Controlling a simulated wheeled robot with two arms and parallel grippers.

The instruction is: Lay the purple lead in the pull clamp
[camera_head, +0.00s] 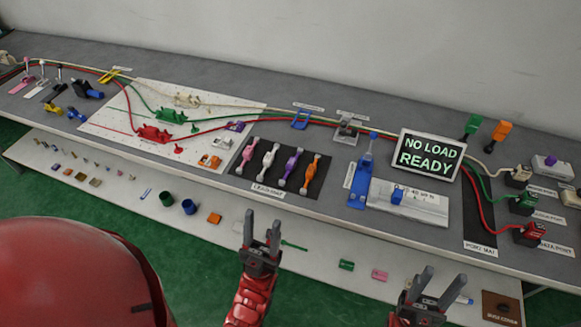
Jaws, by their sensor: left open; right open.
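The purple lead (290,165) lies on the black mat (245,189), between a white lead (265,161) and an orange lead (310,172). A blue lever fixture (358,186) stands right of the mat, beside a pale plate (430,207) carrying a blue block (397,195). It may be the pull clamp; its label is too small to read. My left gripper (262,235) is open and empty, in front of the bench edge below the mat. My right gripper (440,285) is open and empty, low at the right, in front of the bench.
A screen (428,155) reading "NO LOAD READY" stands behind the plate. A pink lead (246,156) lies at the mat's left. Red, green and cream cables run along the bench to ports (522,204) at the right. A lower shelf (120,205) holds small parts.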

